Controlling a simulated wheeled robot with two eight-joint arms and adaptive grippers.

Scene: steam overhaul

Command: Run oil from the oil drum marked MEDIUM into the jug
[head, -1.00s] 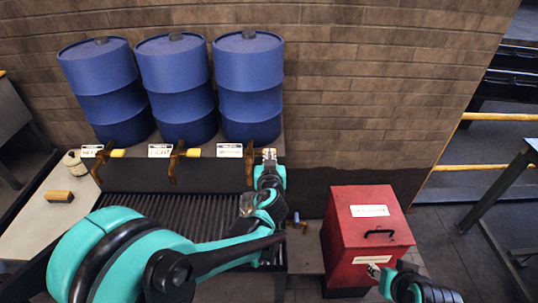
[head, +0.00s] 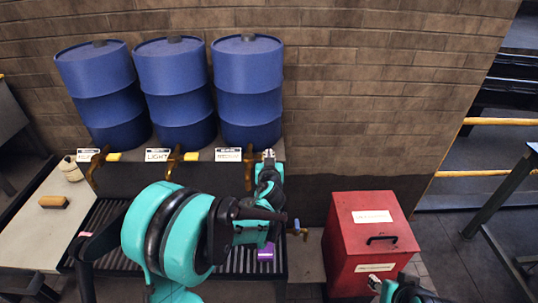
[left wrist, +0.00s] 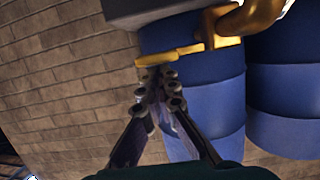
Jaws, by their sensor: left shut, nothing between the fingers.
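Three blue drums stand at the back: left (head: 97,85), middle (head: 175,80) and right (head: 248,80). The middle label reads LIGHT; the right drum's label (head: 228,154) is too small to read surely. My left gripper (head: 268,155) is shut and empty beside the right drum's brass tap (head: 249,168). In the left wrist view its fingertips (left wrist: 158,82) are just below the end of the yellow lever (left wrist: 172,54); I cannot tell if they touch. My right gripper (head: 375,284) is at the bottom edge.
A red metal box (head: 350,240) with a black handle stands right of the bench. A brush (head: 54,202) and a small cream can (head: 70,168) are on the pale bench top at left. The slatted tray (head: 100,215) lies under the taps, largely behind my left arm.

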